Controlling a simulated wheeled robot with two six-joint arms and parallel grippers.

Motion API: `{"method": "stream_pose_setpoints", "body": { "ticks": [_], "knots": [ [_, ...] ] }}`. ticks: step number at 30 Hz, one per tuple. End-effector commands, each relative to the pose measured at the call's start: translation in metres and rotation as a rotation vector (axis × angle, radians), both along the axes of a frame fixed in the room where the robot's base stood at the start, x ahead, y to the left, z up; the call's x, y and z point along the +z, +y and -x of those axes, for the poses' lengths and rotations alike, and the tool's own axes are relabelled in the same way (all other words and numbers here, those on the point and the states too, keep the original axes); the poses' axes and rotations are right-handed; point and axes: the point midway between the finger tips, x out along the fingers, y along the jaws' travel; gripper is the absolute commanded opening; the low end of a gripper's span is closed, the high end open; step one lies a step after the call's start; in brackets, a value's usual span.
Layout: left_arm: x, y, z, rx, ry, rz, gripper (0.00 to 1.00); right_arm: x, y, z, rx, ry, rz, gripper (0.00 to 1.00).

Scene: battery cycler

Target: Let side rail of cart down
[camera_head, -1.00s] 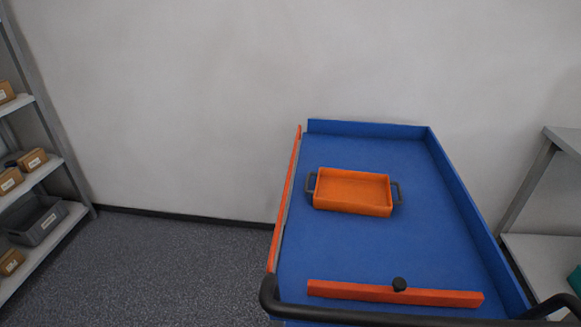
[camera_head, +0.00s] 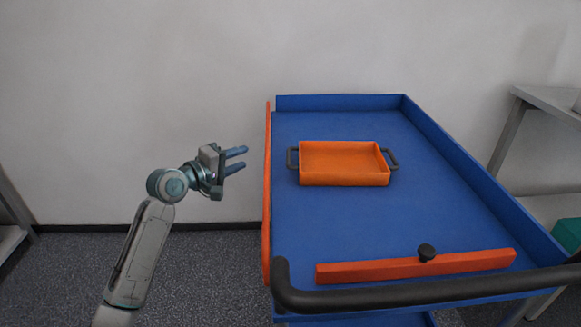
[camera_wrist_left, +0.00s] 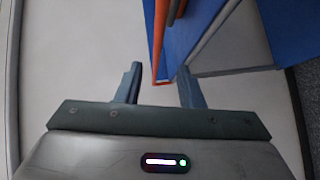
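The blue cart (camera_head: 345,222) stands against the wall. A thin orange side rail (camera_head: 267,190) runs along its left edge, seen nearly edge-on. In the left wrist view an orange strip (camera_wrist_left: 159,40), apparently the rail, shows beyond and between the spread fingertips (camera_wrist_left: 160,68). Whether anything touches is not clear. My right gripper is not in view.
An orange tray (camera_head: 343,165) with dark handles sits on the cart top. A black push handle (camera_head: 400,293) curves around the near end. Grey shelving stands at the far left and right (camera_head: 545,100). Floor left of the cart is clear.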

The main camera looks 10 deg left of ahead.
Motion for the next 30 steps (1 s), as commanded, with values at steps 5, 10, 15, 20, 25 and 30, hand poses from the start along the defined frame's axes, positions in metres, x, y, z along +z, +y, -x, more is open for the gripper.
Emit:
{"method": "stream_pose_setpoints", "body": {
  "ticks": [5, 10, 15, 20, 25, 30],
  "knots": [
    [0.002, -0.010, -0.015, -0.004, -0.002, 0.011, 0.34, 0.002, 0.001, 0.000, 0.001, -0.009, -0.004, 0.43],
    [-0.003, -0.025, -0.043, -0.004, -0.001, 0.011, 0.34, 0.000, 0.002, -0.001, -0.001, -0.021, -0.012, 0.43],
    [-0.008, -0.040, -0.070, -0.004, -0.002, 0.008, 0.34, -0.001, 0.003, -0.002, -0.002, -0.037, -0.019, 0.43],
    [-0.011, -0.048, -0.086, -0.003, -0.002, 0.007, 0.34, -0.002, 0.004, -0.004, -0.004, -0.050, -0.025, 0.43],
    [-0.012, -0.051, -0.093, -0.002, -0.002, 0.005, 0.34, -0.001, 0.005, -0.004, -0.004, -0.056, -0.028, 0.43],
    [-0.012, -0.051, -0.093, -0.002, -0.002, 0.004, 0.34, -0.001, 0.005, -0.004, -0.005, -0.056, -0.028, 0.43]
  ]
}}
